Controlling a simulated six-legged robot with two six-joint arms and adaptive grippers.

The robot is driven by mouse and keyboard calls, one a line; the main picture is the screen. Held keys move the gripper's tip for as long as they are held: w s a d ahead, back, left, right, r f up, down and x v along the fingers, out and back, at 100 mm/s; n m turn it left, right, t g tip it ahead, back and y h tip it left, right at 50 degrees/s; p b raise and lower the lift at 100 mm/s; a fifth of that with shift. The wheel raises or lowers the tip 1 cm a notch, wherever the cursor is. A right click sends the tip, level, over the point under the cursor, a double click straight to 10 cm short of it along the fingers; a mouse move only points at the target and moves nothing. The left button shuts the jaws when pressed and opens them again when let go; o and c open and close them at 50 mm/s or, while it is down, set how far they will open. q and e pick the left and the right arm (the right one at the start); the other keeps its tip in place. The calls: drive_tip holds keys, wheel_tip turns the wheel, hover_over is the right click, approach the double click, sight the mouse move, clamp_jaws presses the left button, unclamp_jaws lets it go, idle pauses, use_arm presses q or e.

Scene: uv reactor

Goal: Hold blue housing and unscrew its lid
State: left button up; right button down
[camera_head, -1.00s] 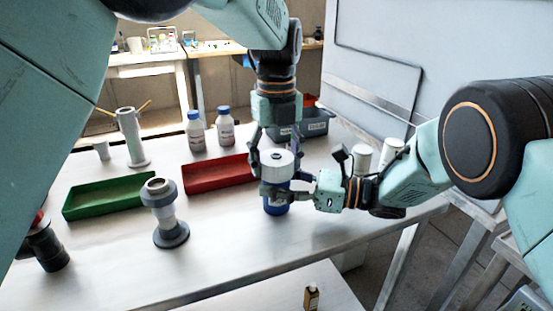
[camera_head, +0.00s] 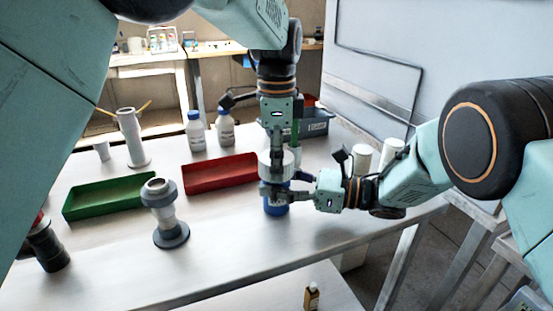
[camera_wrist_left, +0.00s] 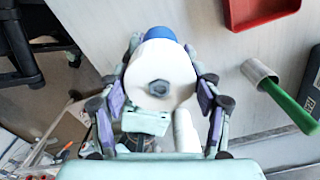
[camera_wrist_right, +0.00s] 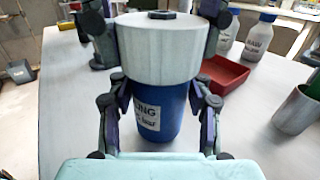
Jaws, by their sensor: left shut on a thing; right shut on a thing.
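The blue housing (camera_head: 276,206) stands upright on the table, a label on its side in the right wrist view (camera_wrist_right: 153,118). Its wide white lid (camera_wrist_right: 160,55) sits on top; the left wrist view shows the lid (camera_wrist_left: 178,72) from above, with a dark hexagonal nut in its middle. My left gripper (camera_head: 275,165) reaches straight down from above and is shut on the lid's sides. My right gripper (camera_head: 284,191) comes in level from the right and is shut on the housing just below the lid. The fingers hide part of the lid and housing in the head view.
A red tray (camera_head: 222,185) and a green tray (camera_head: 112,206) lie to the left. A grey-and-white fitting (camera_head: 166,207) stands in front of them. Two bottles (camera_head: 195,131) stand behind, and a grey crate (camera_head: 318,127) lies at the back. White cylinders (camera_head: 362,157) stand behind my right arm.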

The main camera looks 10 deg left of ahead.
use_arm(q)
drive_tip(key=n, duration=0.6)
drive_tip(key=shift+w+d+n, duration=0.1)
drive_tip(key=shift+w+n, duration=0.05)
drive_tip(key=shift+n, duration=0.15)
drive_tip(key=n, duration=1.2)
drive_tip(key=shift+n, duration=0.3)
drive_tip(key=n, duration=2.2)
drive_tip(key=shift+r, duration=0.1)
drive_tip(key=n, duration=0.5)
